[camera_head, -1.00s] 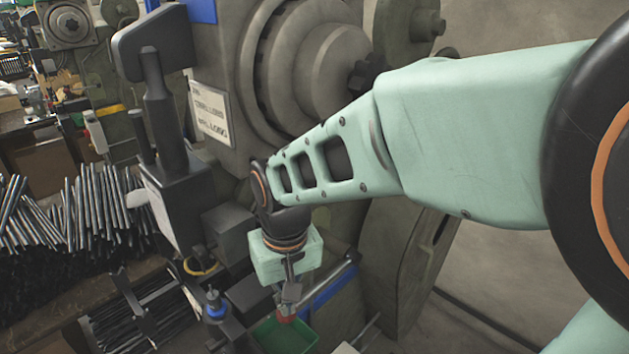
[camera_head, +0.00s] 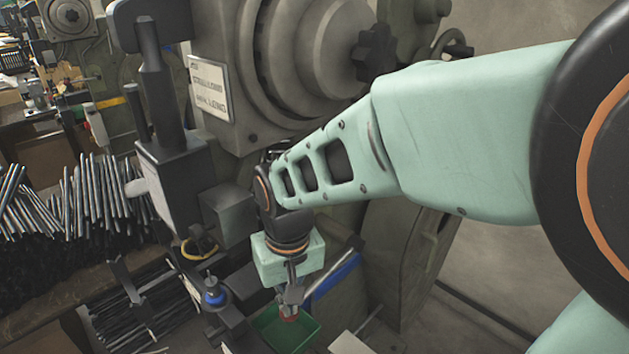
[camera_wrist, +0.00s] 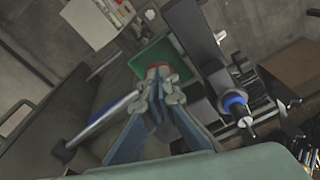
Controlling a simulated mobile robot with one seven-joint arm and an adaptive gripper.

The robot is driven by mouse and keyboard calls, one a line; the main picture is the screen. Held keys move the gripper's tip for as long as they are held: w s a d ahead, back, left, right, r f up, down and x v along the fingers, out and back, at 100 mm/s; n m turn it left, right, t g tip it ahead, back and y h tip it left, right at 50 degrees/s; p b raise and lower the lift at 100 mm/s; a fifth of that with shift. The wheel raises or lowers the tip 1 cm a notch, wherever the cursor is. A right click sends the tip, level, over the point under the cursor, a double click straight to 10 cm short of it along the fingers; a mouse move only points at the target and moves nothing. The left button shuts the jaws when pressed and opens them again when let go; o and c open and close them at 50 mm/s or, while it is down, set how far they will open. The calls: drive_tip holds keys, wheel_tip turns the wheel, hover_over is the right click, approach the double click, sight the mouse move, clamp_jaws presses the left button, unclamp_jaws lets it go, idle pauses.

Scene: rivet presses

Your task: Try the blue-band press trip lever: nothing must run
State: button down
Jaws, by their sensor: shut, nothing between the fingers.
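The grey-green press (camera_head: 310,60) with a round flywheel fills the middle of the head view, with a lettered white plate (camera_head: 209,88) on its side. My gripper (camera_head: 290,303) points down beside the press, over the green tray. In the wrist view its fingers (camera_wrist: 163,92) are shut and empty.
The green tray (camera_head: 270,325) lies below my gripper; it also shows in the wrist view (camera_wrist: 145,62). A dark fixture with a blue collar (camera_head: 214,297) stands to the left. Many metal rods (camera_head: 85,205) are piled farther left. Bare floor (camera_head: 500,270) shows at right.

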drive_tip(key=s, duration=0.1)
drive_tip(key=s+d+r, duration=0.1)
drive_tip(key=shift+s+d+p, duration=0.2)
drive_tip(key=shift+s+p, duration=0.1)
drive_tip(key=shift+s, duration=0.05)
wheel_tip(320, 180, up, 8)
drive_tip(key=shift+s+d, duration=0.2)
drive_tip(key=shift+s, duration=0.15)
drive_tip(key=shift+f, duration=0.1)
